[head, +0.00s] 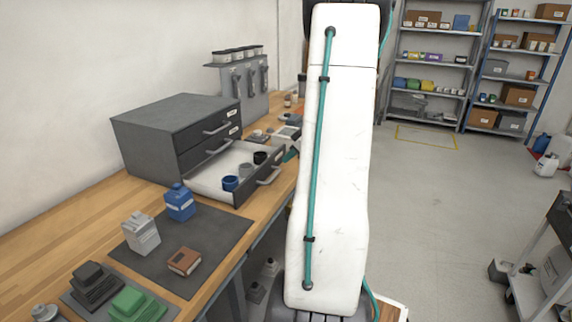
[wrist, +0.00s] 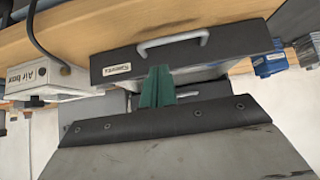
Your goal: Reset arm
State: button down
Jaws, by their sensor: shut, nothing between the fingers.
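My arm (head: 335,150) stands upright through the middle of the head view and largely hides my gripper there. In the wrist view, my gripper (wrist: 157,88) shows as green fingers set close together, shut and empty. Beyond the fingers is a dark drawer front (wrist: 120,66) with a pale handle (wrist: 172,43) and a label. I cannot tell if the fingertips touch it. In the head view, the grey drawer cabinet (head: 150,135) has its lowest drawer (head: 208,182) pulled out, with a blue cup (head: 230,184), a grey cup and a black cup inside.
A dark mat (head: 205,245) on the wooden bench holds a blue bottle (head: 180,203), a grey container (head: 141,234) and a brown box (head: 184,261). A white box labelled Air (wrist: 45,77) shows in the wrist view. Shelves (head: 435,65) stand behind open floor (head: 430,190); a cart (head: 540,270) is right.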

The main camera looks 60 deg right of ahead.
jog(key=shift+v, duration=1.15)
jog(key=shift+d, duration=0.1)
jog(key=s+a+r+m+g+y, duration=0.1)
jog(key=a+r+m+g+y, duration=0.2)
jog(key=a, duration=1.2)
jog(key=s+a+r+m+g, duration=0.2)
jog(key=a+m+g, duration=0.2)
jog(key=a, duration=1)
jog(key=s+a+r+n+h, duration=0.2)
jog(key=s+a+r+n, duration=0.1)
jog(key=a, duration=0.6)
jog(key=s+a+r+n+h, duration=0.1)
jog(key=s+a, duration=0.4)
jog(key=a, duration=0.5)
notch_tip(320, 180, up, 2)
jog(key=shift+s+a+n+h, duration=0.2)
jog(key=shift+s+n+h, duration=0.2)
jog(key=shift+n, duration=0.5)
